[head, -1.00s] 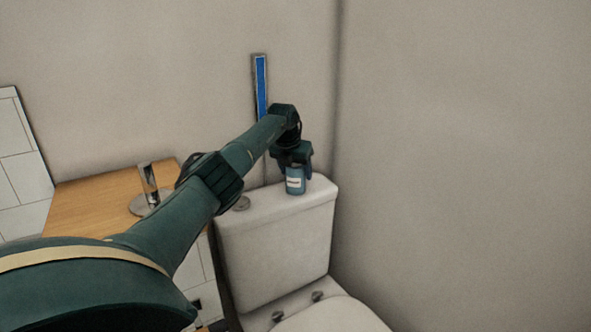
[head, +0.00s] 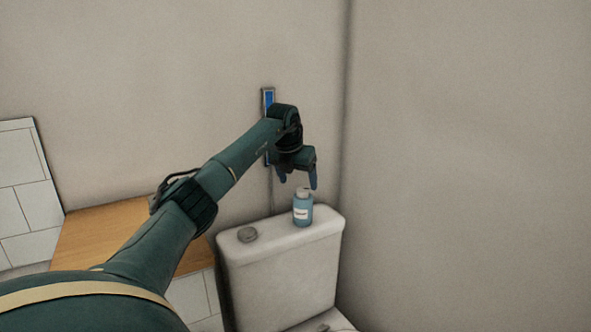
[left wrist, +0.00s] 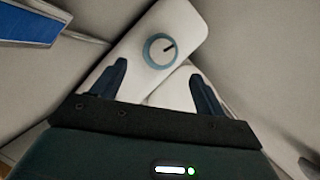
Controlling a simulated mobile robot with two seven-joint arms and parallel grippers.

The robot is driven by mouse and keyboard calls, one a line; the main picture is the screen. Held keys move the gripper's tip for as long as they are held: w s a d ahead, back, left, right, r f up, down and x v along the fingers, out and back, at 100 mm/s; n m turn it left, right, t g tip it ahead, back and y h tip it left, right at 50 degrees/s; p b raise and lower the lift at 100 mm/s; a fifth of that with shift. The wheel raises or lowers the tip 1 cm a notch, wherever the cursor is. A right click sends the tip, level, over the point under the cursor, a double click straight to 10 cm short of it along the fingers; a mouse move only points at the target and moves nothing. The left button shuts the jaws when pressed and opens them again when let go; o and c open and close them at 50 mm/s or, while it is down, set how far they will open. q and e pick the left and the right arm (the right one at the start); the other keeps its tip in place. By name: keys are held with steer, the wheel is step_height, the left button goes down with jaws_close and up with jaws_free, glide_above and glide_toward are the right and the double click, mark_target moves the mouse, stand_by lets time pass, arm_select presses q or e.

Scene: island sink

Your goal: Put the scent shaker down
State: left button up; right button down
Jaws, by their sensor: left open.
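The scent shaker (head: 303,210) is a small blue bottle with a white label and a grey cap. It stands upright on the toilet tank lid (head: 275,238), towards its right end. My left gripper (head: 298,184) is open and empty just above the bottle, apart from it. In the left wrist view the shaker (left wrist: 160,51) shows from above as a round blue rim with a pale top, beyond and between the open fingers of my left gripper (left wrist: 158,82). My right gripper is not in view.
A round flush button (head: 247,234) is on the left of the tank lid. A wooden counter (head: 105,236) lies to the left. A blue-faced strip (head: 268,98) is on the wall behind my arm. The wall is close on the right.

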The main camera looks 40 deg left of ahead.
arm_select(q)
steer(key=shift+v, duration=1.5)
